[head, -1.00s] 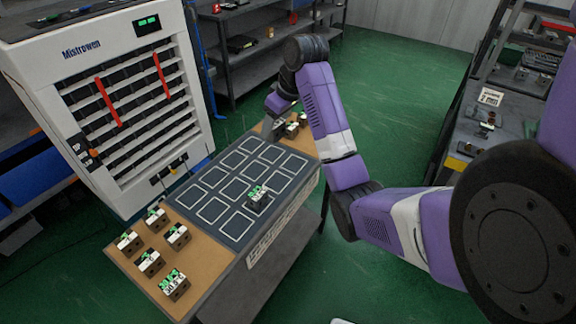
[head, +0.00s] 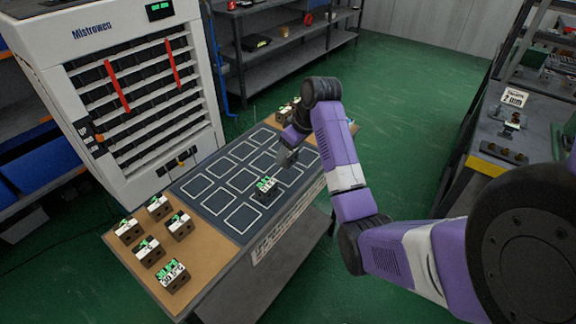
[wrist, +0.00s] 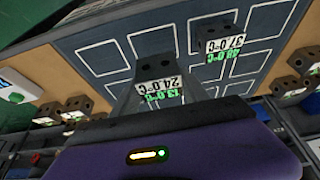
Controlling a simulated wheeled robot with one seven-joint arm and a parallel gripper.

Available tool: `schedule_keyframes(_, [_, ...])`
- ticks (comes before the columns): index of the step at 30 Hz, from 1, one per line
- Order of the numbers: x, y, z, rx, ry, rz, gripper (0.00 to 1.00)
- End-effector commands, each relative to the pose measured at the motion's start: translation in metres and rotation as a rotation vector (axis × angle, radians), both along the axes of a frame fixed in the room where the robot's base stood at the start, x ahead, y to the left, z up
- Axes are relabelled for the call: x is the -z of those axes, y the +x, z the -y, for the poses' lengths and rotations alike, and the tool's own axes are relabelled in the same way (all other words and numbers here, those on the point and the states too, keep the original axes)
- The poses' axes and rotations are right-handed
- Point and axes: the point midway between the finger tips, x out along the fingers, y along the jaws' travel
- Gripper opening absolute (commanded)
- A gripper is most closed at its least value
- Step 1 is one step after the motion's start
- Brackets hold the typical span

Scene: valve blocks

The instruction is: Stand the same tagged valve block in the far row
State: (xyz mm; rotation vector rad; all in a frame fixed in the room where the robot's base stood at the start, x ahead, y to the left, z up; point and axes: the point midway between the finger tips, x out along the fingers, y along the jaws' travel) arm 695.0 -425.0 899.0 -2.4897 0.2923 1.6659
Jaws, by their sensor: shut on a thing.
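My gripper (head: 287,160) is over the dark mat, toward its far end. The wrist view shows my gripper (wrist: 158,98) shut on a dark valve block (wrist: 155,68). Its tag reads 24.0°C in black and 13.0°C in green. In the head view the arm mostly hides this block. The mat (head: 218,228) has white-outlined cells in rows. Another tagged block (head: 266,187) stands in a cell along the mat's near long side. In the wrist view this block (wrist: 195,34) shows a tag reading 37.0°C and 48.0°C and is apart from the held one.
Several tagged blocks (head: 179,226) stand on the tan left end of the table. More blocks (head: 285,111) are on the tan far end. A white slotted cabinet (head: 110,150) stands behind the mat. A side bench (head: 495,135) is at right. Most mat cells are free.

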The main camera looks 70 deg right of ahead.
Motion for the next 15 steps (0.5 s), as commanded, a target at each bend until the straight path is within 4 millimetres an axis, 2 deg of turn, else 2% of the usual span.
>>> schedule_keyframes(5, [0.009,0.000,0.002,0.001,-0.004,0.004,0.00])
schedule_keyframes(15, [0.047,0.001,0.001,0.001,-0.003,0.003,0.00])
